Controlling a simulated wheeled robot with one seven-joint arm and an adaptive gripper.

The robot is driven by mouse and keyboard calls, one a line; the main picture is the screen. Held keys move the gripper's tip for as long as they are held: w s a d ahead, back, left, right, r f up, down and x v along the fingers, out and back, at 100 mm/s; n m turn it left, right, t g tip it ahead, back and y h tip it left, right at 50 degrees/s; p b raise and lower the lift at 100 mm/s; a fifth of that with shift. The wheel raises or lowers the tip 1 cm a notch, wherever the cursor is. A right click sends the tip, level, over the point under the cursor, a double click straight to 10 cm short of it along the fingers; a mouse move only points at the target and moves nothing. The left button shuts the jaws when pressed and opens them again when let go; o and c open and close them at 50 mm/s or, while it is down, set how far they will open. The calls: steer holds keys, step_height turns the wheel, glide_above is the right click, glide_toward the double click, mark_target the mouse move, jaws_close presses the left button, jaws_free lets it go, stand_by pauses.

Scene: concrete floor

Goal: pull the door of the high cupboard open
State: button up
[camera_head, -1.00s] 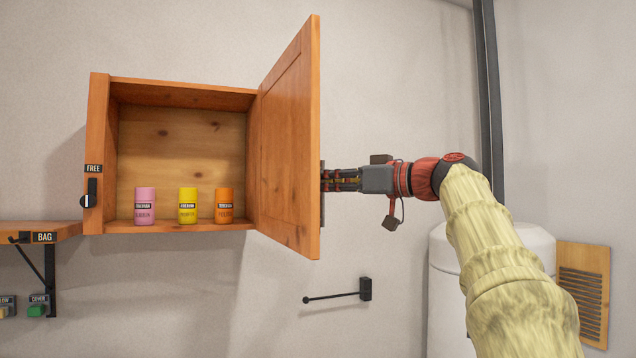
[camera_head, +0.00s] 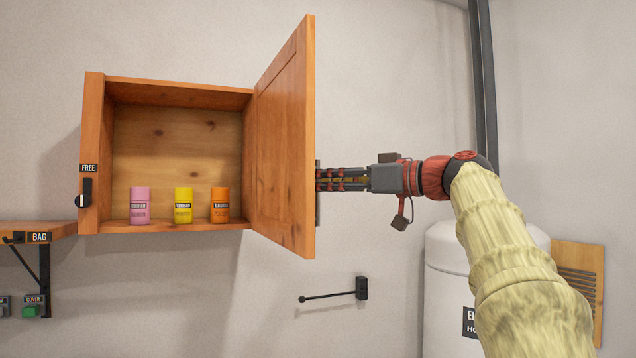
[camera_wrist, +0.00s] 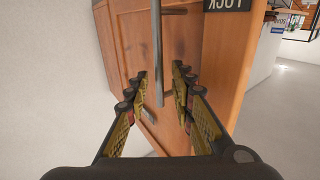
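The high cupboard (camera_head: 92,150) hangs on the wall with its wooden door (camera_head: 283,140) swung wide open on the right side. My gripper (camera_head: 320,180) is at the outer face of the door. In the wrist view my gripper (camera_wrist: 160,85) has its fingers spread, one on each side of the grey bar handle (camera_wrist: 157,45). Gaps show between the bar and both fingers. The handle is mostly hidden behind the door edge in the head view.
Pink (camera_head: 140,206), yellow (camera_head: 183,206) and orange (camera_head: 220,206) cans stand inside the cupboard. A latch marked FREE (camera_head: 85,194) is on its left side. A black wall rod (camera_head: 330,296) sticks out below the door. A white tank (camera_head: 445,270) stands at the lower right.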

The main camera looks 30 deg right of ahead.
steer(key=v, duration=0.9)
steer(key=shift+s, duration=0.35)
steer(key=shift+d, duration=0.1)
